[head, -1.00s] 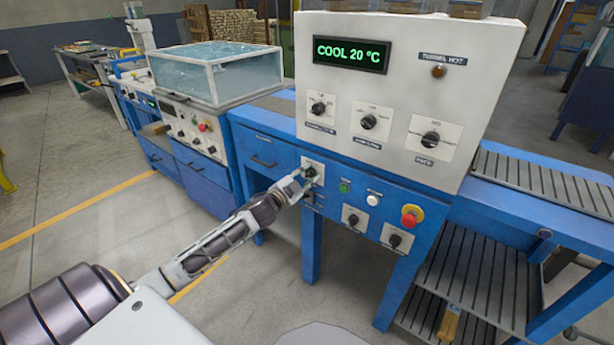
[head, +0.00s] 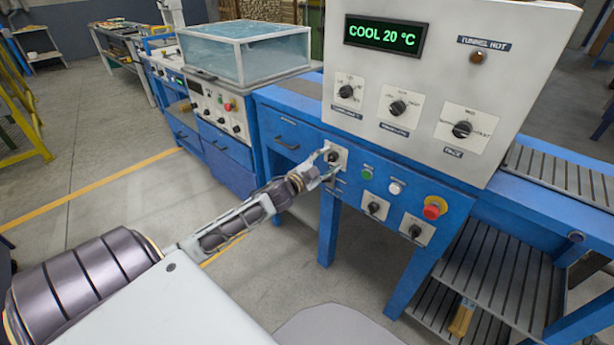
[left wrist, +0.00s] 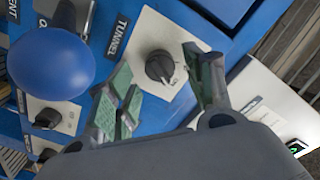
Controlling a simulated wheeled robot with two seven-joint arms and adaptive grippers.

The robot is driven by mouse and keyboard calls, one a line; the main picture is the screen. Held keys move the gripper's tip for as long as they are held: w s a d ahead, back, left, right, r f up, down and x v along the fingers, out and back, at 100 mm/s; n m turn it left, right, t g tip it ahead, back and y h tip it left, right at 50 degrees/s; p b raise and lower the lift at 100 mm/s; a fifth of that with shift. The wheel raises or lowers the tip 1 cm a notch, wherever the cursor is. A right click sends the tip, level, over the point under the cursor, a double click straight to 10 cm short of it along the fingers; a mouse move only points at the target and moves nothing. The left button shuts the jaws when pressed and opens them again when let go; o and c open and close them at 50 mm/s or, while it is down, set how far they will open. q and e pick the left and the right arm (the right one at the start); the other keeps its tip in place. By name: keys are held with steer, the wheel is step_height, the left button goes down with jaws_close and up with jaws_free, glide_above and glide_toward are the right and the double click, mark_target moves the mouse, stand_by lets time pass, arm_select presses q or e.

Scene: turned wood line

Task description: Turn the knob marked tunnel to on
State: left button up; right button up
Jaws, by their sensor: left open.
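The tunnel knob (head: 331,157) is a black rotary knob on a white plate on the blue front of the machine. In the left wrist view the same knob (left wrist: 160,67) shows beside a dark label reading TUNNEL (left wrist: 117,36). My left gripper (head: 327,170) is at this knob. In the left wrist view my left gripper (left wrist: 162,92) is open, with one green-padded finger on each side of the knob and a gap around it. The small marks on the plate are too blurred to read. My right gripper is not in view.
The display (head: 384,36) reads COOL 20 °C, and the tunnel hot lamp (head: 478,57) looks unlit. A green button (head: 367,174), a white button (head: 395,188) and a red stop button (head: 434,207) sit right of the knob. A blue round thing (left wrist: 54,63) is close to the left finger.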

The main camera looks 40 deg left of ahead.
arm_select(q)
steer(key=s, duration=1)
steer(key=shift+s+a, duration=0.15)
steer(key=shift+a, duration=0.25)
stand_by(0.4)
stand_by(0.5)
